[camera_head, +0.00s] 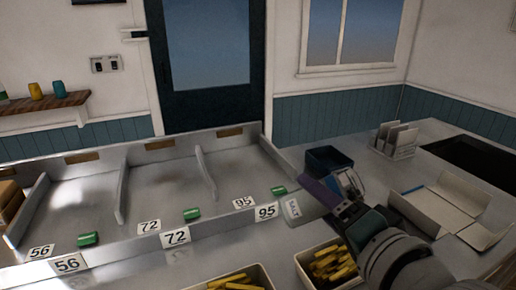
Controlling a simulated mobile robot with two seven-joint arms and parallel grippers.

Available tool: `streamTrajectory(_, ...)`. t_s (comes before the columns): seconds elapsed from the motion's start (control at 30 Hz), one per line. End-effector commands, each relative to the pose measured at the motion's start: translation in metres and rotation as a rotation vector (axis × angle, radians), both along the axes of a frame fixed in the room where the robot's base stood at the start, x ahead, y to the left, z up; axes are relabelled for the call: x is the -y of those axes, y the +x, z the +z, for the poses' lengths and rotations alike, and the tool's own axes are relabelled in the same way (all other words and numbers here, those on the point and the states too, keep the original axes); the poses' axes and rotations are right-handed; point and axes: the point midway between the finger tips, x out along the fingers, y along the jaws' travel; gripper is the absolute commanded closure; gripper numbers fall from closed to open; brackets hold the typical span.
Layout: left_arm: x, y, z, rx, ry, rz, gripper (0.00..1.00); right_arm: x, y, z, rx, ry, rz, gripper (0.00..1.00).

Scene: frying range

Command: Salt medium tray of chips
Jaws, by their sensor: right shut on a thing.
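A tray of yellow chips (301,262) stands on the counter below the gripper, partly hidden by my right arm. Another tray of chips (263,271) stands to its left, cut off by the bottom edge. I cannot tell which tray is the medium one. My left gripper is not in view.
The divided metal bin (165,178) fills the left, with number labels 56, 72 and 95 and green pieces (192,214) in its sections. A dark blue container (328,158), a rack of cards (396,140) and an open carton (440,207) stand behind and right of the gripper.

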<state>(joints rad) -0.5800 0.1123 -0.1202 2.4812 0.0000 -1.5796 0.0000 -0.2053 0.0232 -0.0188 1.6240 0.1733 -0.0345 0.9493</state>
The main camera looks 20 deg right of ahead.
Motion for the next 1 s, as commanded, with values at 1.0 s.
streamTrajectory(1.0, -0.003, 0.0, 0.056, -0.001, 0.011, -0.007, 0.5, 0.05, -0.018, 0.045, -0.33, -1.026, 0.004, 1.0)
